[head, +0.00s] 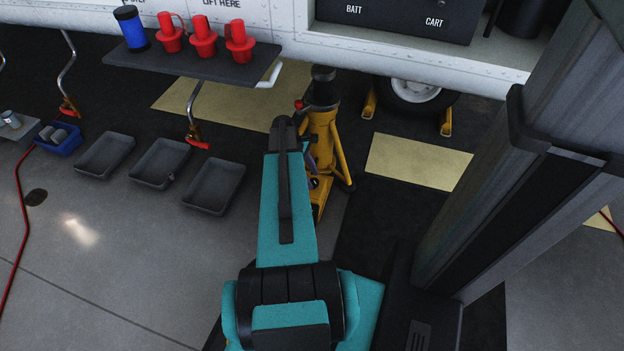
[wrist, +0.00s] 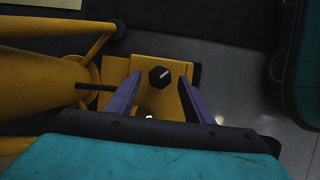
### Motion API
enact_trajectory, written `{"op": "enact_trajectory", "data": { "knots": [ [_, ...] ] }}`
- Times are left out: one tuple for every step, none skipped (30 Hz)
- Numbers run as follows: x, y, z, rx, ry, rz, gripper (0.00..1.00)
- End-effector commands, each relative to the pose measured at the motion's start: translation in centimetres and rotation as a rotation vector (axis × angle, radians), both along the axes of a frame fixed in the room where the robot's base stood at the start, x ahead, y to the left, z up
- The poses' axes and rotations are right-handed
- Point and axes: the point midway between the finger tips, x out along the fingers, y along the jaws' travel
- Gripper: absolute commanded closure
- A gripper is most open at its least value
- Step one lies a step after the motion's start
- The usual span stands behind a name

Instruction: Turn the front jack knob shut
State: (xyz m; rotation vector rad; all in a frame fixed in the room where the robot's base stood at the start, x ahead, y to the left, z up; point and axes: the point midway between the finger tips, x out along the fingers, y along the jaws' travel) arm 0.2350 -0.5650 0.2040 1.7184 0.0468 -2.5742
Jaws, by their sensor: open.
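The yellow jack (head: 321,130) stands upright on the dark mat beside the aircraft's white side in the head view. In the wrist view, its black knob (wrist: 159,76) sits on a yellow block at the jack's foot, with a pale pointer line slanting up to the right. My gripper (wrist: 160,80) is open, its two purple fingers on either side of the knob in the picture. A gap shows on each side; I cannot tell how far the fingertips are above it. In the head view my arm hides most of the gripper and the knob.
A shelf (head: 190,65) with red plugs and a blue canister hangs left of the jack. Grey trays (head: 214,186) lie on the floor below it. A wheel (head: 415,92) with yellow chocks is behind. A yellow leg and a dark rod lie left of my fingers.

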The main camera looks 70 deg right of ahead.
Motion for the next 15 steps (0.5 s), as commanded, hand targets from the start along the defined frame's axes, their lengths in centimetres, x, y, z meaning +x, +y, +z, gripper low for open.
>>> {"op": "enact_trajectory", "data": {
  "knots": [
    [-0.19, -0.03, -0.58, 0.000, 0.000, 0.000, 0.53],
    [-0.25, -0.04, -0.75, -0.001, 0.000, 0.000, 0.53],
    [-0.34, -0.05, -0.94, -0.001, 0.000, 0.000, 0.53],
    [-0.39, -0.05, -1.05, -0.001, 0.000, 0.000, 0.53],
    [-0.44, -0.05, -1.14, -0.001, 0.000, 0.000, 0.53],
    [-0.48, -0.05, -1.21, -0.001, 0.000, 0.000, 0.53],
    [-0.50, -0.05, -1.24, -0.001, 0.000, 0.001, 0.53],
    [-0.51, -0.05, -1.27, -0.001, 0.000, 0.001, 0.53],
    [-0.53, -0.04, -1.27, -0.001, 0.000, 0.001, 0.53],
    [-0.53, -0.05, -1.26, -0.001, 0.000, 0.001, 0.53],
    [-0.53, -0.05, -1.26, -0.001, 0.000, 0.001, 0.53],
    [-0.53, -0.04, -1.25, -0.001, 0.000, 0.000, 0.53],
    [-0.53, -0.04, -1.24, -0.001, 0.000, 0.001, 0.53],
    [-0.53, -0.04, -1.24, -0.001, 0.000, 0.000, 0.53],
    [-0.53, -0.04, -1.24, -0.001, 0.000, 0.000, 0.53]
  ]
}}
